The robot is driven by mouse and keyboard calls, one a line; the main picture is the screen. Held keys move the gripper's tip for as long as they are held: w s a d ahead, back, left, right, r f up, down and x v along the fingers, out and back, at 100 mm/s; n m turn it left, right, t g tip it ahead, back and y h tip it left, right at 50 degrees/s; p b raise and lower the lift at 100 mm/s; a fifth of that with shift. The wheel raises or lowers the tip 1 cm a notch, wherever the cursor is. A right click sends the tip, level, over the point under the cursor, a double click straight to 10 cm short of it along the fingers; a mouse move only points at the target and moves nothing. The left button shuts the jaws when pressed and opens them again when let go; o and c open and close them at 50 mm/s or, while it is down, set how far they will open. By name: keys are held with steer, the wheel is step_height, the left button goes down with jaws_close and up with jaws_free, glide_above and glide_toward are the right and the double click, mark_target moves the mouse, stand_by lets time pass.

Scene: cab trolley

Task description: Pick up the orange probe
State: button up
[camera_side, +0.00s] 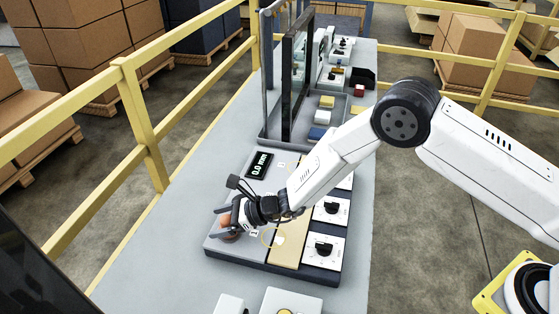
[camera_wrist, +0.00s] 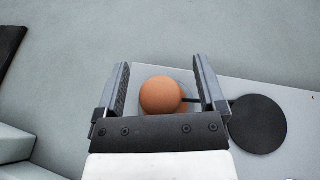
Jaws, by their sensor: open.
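The orange probe (camera_wrist: 161,95) shows as a round ball between the two fingers of my gripper (camera_wrist: 161,64) in the wrist view. The fingers are apart, with a small gap on each side of the ball. In the side view the probe (camera_side: 229,233) is partly hidden by my gripper (camera_side: 217,223), which is low over the near left end of the grey panel. The lower part of the probe is hidden, and I cannot tell what it rests on.
A black disc (camera_wrist: 258,124) lies right of the probe. The panel bears a display (camera_side: 259,165) and black knobs (camera_side: 324,248) on white plates. Beyond stand a dark upright frame (camera_side: 295,85) and a tray with coloured blocks (camera_side: 327,102). Bare table (camera_side: 160,240) lies left of the panel.

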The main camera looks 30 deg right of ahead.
steer(key=shift+a, duration=0.15)
stand_by(0.4)
steer(key=shift+w, duration=0.1)
jaws_close()
